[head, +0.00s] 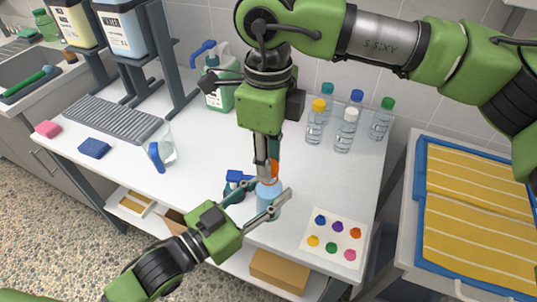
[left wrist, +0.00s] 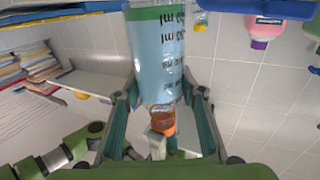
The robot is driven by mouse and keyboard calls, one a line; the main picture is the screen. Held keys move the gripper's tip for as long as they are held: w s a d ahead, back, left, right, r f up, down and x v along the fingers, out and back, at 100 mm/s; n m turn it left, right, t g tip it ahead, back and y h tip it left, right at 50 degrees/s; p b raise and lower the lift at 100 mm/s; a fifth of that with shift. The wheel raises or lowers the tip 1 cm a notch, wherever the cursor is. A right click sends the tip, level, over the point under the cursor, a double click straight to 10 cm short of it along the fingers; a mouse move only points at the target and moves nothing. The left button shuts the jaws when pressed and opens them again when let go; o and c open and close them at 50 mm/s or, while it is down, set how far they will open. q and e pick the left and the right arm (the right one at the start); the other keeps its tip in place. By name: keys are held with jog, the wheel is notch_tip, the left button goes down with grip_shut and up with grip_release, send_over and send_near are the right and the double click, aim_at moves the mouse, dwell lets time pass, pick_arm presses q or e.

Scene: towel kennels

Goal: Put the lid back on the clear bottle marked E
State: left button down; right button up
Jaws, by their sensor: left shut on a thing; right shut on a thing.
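The bottle with light-blue contents (head: 268,207) stands near the front of the white table. My left gripper (head: 266,197) is shut on its sides. In the left wrist view the bottle (left wrist: 158,60) appears upside down, with measure marks; I cannot read a letter E. My right gripper (head: 267,164) comes from above and is shut on an orange lid (head: 275,169), over the bottle's neck. The orange lid (left wrist: 163,127) also shows by the neck in the left wrist view. Whether it touches or sits on the neck I cannot tell.
A card with several coloured discs (head: 334,227) lies at right front. Several capped clear bottles (head: 344,132) stand behind. A blue-handled jug (head: 166,148) stands left.

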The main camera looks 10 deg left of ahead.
jog(key=shift+f, duration=0.55)
dwell(0.4)
jog(key=m, duration=0.4)
jog(key=shift+m, duration=0.3)
jog(key=m, duration=1.5)
jog(key=shift+m, duration=0.3)
jog(key=m, duration=1.2)
jog(key=shift+w, duration=0.1)
